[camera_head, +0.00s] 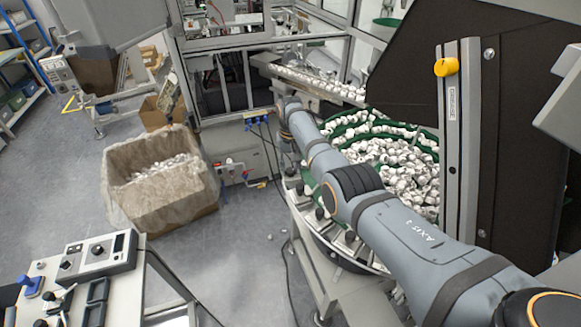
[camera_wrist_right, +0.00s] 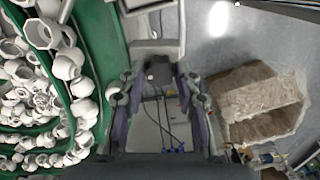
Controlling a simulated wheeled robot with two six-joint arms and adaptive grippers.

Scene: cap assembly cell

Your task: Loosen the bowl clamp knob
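My right arm reaches over the parts bowl, and its gripper (camera_head: 290,160) is low at the bowl's left rim, small and partly hidden. In the right wrist view the gripper's (camera_wrist_right: 158,78) two fingers stand apart. A small dark knob (camera_wrist_right: 160,72) on a pale bracket shows between the fingertips, with gaps on both sides; I cannot tell how near it is in depth. In the head view several black knobs (camera_head: 319,213) sit along the bowl's rim. The green-lined bowl (camera_wrist_right: 108,60) lies left of the fingers in the wrist view. My left gripper is not in view.
White caps (camera_head: 400,165) fill the bowl. A lined carton (camera_head: 160,175) of parts stands on the floor to the left. A control box (camera_head: 100,252) sits on a bench at bottom left. A dark panel with a yellow knob (camera_head: 446,67) stands at right.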

